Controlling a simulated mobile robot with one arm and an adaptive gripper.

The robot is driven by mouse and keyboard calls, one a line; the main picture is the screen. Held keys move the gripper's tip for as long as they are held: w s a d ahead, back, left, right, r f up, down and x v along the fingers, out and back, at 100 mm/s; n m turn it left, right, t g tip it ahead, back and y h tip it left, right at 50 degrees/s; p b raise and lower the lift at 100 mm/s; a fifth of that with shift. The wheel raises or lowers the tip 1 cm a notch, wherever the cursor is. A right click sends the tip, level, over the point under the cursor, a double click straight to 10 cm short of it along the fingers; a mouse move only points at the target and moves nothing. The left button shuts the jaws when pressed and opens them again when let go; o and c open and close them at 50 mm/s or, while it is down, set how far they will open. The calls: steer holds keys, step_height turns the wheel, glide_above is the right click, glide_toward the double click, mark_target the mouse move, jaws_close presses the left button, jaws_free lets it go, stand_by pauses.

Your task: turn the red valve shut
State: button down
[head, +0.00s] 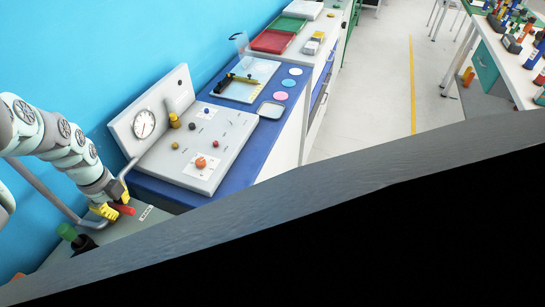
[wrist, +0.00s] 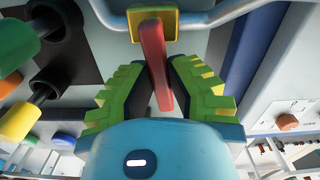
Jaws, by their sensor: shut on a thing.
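The red valve's handle (wrist: 153,60) is a flat red bar that hangs from a yellow square fitting (wrist: 154,14) in the wrist view. My gripper (wrist: 162,78) has one dark-padded finger on each side of the bar and is shut on it. In the head view my gripper (head: 109,209) is at lower left, at the end of my arm, and the red handle (head: 125,209) sticks out beside its yellow fingers. A curved grey pipe (head: 124,186) runs just by it. The fingers hide part of the valve.
A green-topped knob (head: 67,232) stands close by; green, orange and yellow knobs crowd the wrist view's left. A grey panel with a gauge (head: 144,124) and an orange knob (head: 200,162) stands to the right on a blue bench. A grey edge crosses the head view's front.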

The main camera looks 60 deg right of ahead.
steer(key=shift+a+m, duration=0.25)
steer(key=shift+m, duration=0.35)
steer(key=c, duration=0.9)
jaws_free()
steer(key=shift+s, duration=0.1)
